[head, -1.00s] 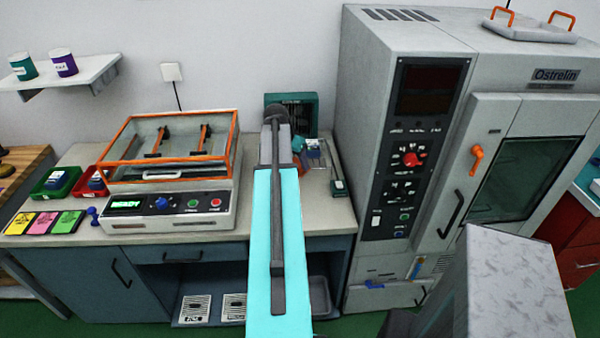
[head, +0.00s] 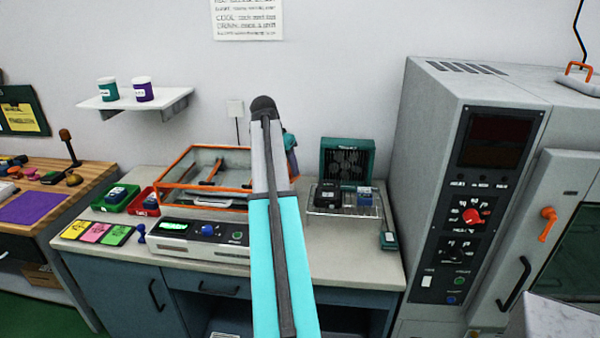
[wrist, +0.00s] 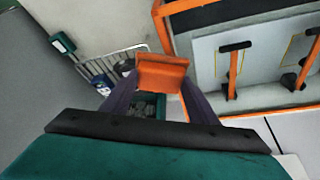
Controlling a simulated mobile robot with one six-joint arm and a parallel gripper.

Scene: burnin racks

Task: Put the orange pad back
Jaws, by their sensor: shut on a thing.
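In the wrist view the orange pad (wrist: 162,72) is a small orange block between the two dark purple fingers of my gripper (wrist: 160,88). My gripper is shut on it and holds it above the counter.
The orange-framed machine (head: 203,228) has a clear cover. A wire rack (head: 343,212) and a teal fan box (head: 347,160) stand right of it. Green (head: 116,198) and red (head: 143,203) bins stand left. A wooden bench (head: 75,185) is at far left; a tall oven (head: 440,180) stands right.

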